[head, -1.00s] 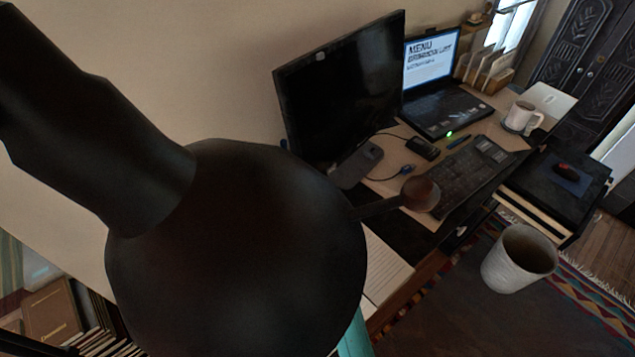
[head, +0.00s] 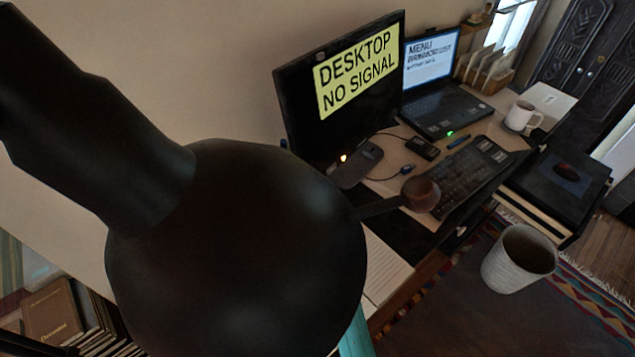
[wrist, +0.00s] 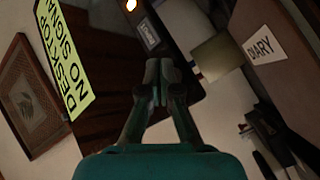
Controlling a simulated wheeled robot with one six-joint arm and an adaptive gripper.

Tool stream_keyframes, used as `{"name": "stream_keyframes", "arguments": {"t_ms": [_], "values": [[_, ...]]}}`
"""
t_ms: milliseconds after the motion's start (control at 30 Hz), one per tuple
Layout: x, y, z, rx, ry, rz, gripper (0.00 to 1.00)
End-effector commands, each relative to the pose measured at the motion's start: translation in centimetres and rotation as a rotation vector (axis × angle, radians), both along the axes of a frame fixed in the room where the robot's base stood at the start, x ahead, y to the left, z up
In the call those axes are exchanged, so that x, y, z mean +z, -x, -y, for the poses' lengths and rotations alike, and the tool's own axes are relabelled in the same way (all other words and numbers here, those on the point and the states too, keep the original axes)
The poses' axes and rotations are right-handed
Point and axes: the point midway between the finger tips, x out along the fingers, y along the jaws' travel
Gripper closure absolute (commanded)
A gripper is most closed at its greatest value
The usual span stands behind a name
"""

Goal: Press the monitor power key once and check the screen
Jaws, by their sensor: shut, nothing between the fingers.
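The monitor (head: 300,110) stands on the desk in the head view. Its screen shows a yellow panel (head: 357,74) reading "DESKTOP NO SIGNAL"; the panel also shows at the upper left of the wrist view (wrist: 62,62). Contact with a key cannot be told. In the head view my arm hides the fingers.
A laptop (head: 440,108) with a lit menu screen stands right of the monitor. A keyboard (head: 472,175), mug (head: 520,116) and dark phone-like device (head: 421,148) are on the desk. A bin (head: 519,262) stands on the floor. The wrist view shows a diary (wrist: 268,45).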

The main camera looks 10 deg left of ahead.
Motion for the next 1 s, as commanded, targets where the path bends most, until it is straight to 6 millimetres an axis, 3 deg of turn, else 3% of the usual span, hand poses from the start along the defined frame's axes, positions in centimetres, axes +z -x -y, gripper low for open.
{"name": "stream_keyframes", "arguments": {"t_ms": [433,1000], "values": [[0.1,0.3,0.6,0.0,-0.001,-0.002,1.0],[1.0,2.4,4.8,-0.001,-0.002,-0.001,1.0]]}}
